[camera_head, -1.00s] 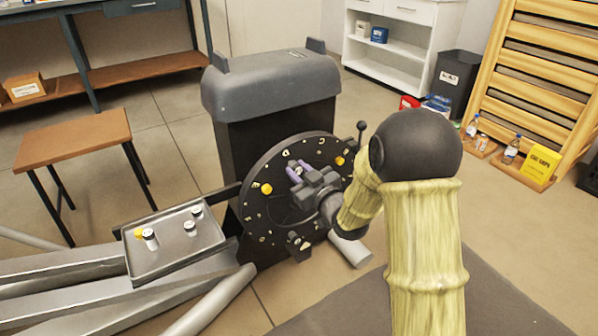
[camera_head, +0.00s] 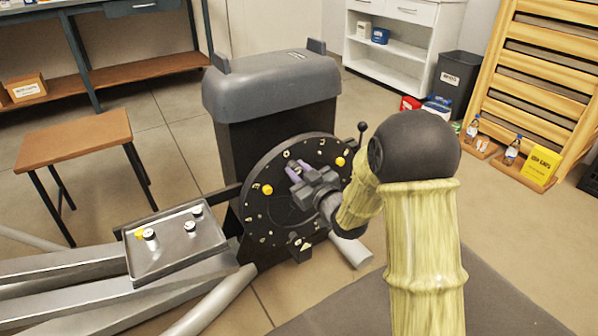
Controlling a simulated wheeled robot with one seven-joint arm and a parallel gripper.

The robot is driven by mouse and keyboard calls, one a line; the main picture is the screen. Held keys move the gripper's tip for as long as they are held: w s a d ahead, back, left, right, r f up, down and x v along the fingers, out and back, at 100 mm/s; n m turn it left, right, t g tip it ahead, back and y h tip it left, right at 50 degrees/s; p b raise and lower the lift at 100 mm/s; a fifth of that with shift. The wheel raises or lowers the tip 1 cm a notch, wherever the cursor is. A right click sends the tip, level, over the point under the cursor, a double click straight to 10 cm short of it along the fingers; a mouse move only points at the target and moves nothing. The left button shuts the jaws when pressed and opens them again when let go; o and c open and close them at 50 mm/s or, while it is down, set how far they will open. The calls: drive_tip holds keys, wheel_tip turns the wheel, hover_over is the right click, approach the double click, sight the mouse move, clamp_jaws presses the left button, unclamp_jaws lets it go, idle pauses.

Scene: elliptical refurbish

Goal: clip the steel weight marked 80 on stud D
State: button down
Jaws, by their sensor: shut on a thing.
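A dark upright disc (camera_head: 262,222) with pale letters and small studs around its face stands in front of a dark grey housing. Two yellow weights sit on its rim, one at the left (camera_head: 267,190) and one at the upper right (camera_head: 340,162). Stud D cannot be picked out; the letters are too small. I cannot tell whether the held thing touches the disc.
The grey housing (camera_head: 272,90) rises behind the disc. A dark bracket (camera_head: 299,247) sits at its lower edge. A brown stool (camera_head: 75,141) stands at the left, with open floor around it.

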drive_tip(key=shift+w+a, duration=0.15)
drive_tip(key=shift+w, duration=0.05)
idle(0.4)
drive_tip(key=c, duration=1.1)
unclamp_jaws()
drive_tip(key=p+v, duration=0.3)
drive_tip(key=v, duration=0.2)
drive_tip(key=p+v, duration=0.7)
drive_tip(key=v, duration=0.2)
drive_tip(key=shift+s+d+r+p, duration=0.25)
drive_tip(key=shift+d+p, duration=0.05)
drive_tip(key=shift+p, duration=0.05)
drive_tip(key=p, duration=0.4)
drive_tip(key=shift+s+d, duration=0.25)
drive_tip(key=shift+s, duration=0.05)
